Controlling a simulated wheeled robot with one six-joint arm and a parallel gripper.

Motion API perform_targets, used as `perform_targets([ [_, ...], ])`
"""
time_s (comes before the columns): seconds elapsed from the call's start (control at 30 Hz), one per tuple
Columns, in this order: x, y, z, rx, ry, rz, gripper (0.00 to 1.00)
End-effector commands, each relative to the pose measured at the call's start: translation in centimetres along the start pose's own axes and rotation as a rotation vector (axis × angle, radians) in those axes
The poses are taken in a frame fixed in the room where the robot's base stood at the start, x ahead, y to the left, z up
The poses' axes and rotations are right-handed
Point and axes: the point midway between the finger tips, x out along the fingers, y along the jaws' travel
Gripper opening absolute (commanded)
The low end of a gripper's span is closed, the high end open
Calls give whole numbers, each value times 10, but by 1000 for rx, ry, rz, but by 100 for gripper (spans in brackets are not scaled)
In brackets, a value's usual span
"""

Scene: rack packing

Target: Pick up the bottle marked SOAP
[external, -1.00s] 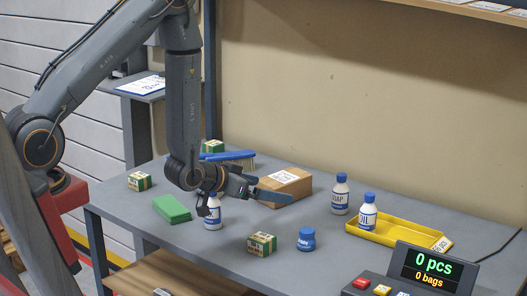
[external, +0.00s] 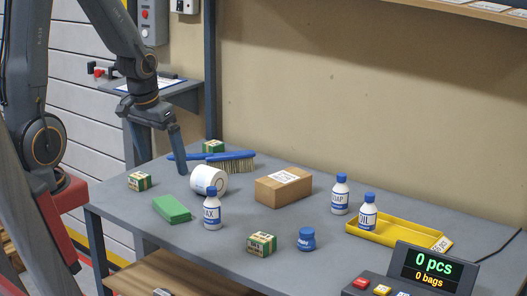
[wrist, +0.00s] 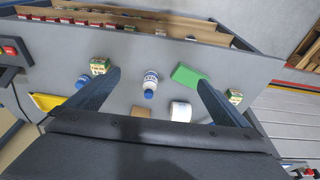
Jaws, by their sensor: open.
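The SOAP bottle (external: 339,198) is white with a blue cap. It stands upright on the bench behind the yellow tray, its label partly turned away. I cannot make it out in the wrist view. The WAX bottle (external: 212,213) stands at the front, left of centre. The OIL bottle (external: 368,219) stands at the yellow tray's left end. My gripper (external: 164,166) is open and empty above the bench's back left, far left of the SOAP bottle. In the wrist view, its spread fingers frame a blue-capped bottle (wrist: 151,88) farther below.
A cardboard box (external: 283,190), white roll (external: 207,180), blue brush (external: 228,157) and green block (external: 171,209) lie on the bench (external: 165,240). A blue jar (external: 306,239) and small box (external: 262,244) stand in front. The yellow tray (external: 400,236) is near the display (external: 434,266).

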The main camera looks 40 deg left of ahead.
Motion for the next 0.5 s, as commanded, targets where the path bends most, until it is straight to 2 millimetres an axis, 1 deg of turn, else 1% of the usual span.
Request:
perform_targets([
  [0.03,0,-2,7,-5,-20,-2,100],
  [0.1,15,-2,11,-3,-39,-1,100],
  [0.3,40,-2,21,-2,-86,-2,100],
  [0.4,49,-2,26,-2,-106,-2,100],
  [0.43,51,-2,27,-2,-110,-2,98],
  [0.5,52,-2,28,-2,-116,-2,86],
])
